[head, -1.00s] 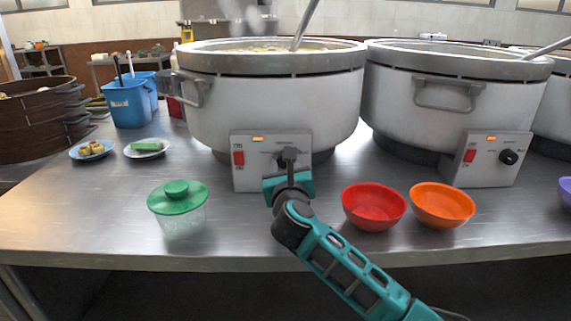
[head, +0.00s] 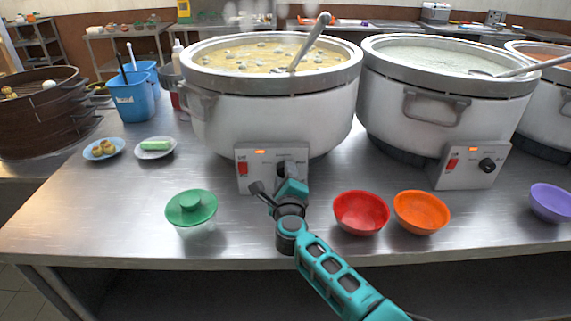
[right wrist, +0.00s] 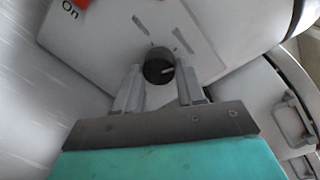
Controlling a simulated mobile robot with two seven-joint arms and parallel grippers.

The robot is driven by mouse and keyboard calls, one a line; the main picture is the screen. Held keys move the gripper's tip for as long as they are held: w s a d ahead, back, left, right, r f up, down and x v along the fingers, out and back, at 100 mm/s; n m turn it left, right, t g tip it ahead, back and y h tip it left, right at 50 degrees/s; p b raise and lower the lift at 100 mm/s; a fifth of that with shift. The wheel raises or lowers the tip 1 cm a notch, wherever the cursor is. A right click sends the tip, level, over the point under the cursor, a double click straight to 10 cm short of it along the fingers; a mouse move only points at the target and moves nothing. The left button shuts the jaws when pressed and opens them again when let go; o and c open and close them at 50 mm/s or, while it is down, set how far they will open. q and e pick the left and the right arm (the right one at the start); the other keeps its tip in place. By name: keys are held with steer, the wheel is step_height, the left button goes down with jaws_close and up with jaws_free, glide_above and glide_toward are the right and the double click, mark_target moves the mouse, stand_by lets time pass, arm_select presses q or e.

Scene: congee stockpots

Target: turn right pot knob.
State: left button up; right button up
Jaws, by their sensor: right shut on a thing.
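My right gripper (head: 287,171) is at the control panel of the large white stockpot (head: 262,115) in the middle of the head view. In the right wrist view, its two fingers (right wrist: 158,88) stand on either side of that panel's dark round knob (right wrist: 158,68), shut on it. The wrist is rolled, so the panel looks tilted there. In the head view the gripper partly covers this knob. The second stockpot (head: 425,115), to the right, has its own black knob (head: 487,165), with nothing touching it. My left gripper is not in view.
A purple bowl (head: 551,202) is farther right. A ladle (head: 310,42) leans in the middle pot.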

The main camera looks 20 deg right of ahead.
arm_select(q)
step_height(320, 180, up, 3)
steer(key=shift+p, duration=1.15)
arm_select(e)
steer(key=n, duration=0.3)
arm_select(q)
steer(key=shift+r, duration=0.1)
arm_select(e)
steer(key=shift+n, duration=0.4)
steer(key=o, duration=1)
steer(key=shift+o, duration=0.2)
